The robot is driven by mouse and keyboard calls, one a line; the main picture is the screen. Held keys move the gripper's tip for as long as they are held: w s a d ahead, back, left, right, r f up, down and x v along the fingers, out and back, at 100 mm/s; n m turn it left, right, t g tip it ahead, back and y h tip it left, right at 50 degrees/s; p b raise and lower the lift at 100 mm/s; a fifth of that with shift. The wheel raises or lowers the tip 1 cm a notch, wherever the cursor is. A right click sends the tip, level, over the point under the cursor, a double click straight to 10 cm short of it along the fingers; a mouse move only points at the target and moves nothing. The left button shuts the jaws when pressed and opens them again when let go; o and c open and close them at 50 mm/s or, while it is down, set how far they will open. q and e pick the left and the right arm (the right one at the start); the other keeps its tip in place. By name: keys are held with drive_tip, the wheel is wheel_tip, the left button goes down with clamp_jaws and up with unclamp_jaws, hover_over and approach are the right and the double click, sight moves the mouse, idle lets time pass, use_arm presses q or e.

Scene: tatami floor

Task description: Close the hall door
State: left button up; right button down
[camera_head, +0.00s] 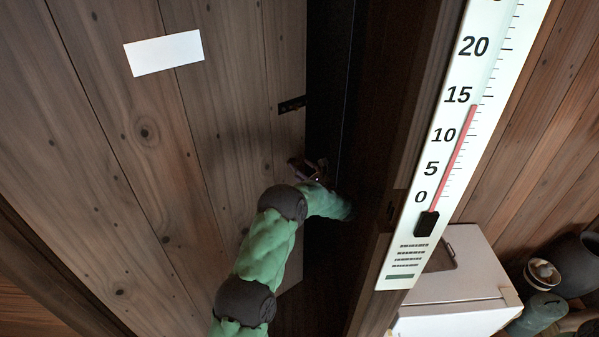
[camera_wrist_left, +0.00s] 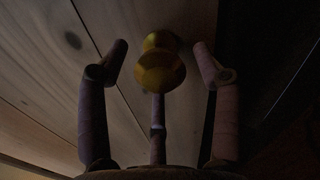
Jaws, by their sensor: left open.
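The hall door (camera_head: 140,130) is made of brown planks with a white label. It stands ajar, with a dark gap (camera_head: 325,95) between its edge and the frame (camera_head: 395,130). A dark latch plate (camera_head: 292,104) sits at its edge. My left gripper (camera_head: 308,170) is near that edge, below the plate. In the left wrist view the open fingers of my left gripper (camera_wrist_left: 162,58) stand around a round brass knob (camera_wrist_left: 160,70) on the door (camera_wrist_left: 115,25). I cannot tell whether they touch it. The knob is hidden in the head view. My right gripper is out of view.
A large white thermometer (camera_head: 450,150) hangs right of the gap. A white box-like appliance (camera_head: 460,285) stands at the lower right, with pots (camera_head: 540,315) beside it. A plank wall (camera_head: 545,140) closes off the right side.

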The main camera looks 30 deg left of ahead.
use_arm(q)
drive_tip(key=shift+w+a, duration=0.15)
drive_tip(key=shift+a, duration=0.25)
clamp_jaws()
drive_tip(key=s+d+m+t+h+p, duration=0.1)
drive_tip(key=s+d+t, duration=0.1)
drive_tip(key=s+d, duration=0.3)
drive_tip(key=d, duration=0.3)
drive_tip(key=shift+d, duration=0.15)
unclamp_jaws()
drive_tip(key=shift+r, duration=0.1)
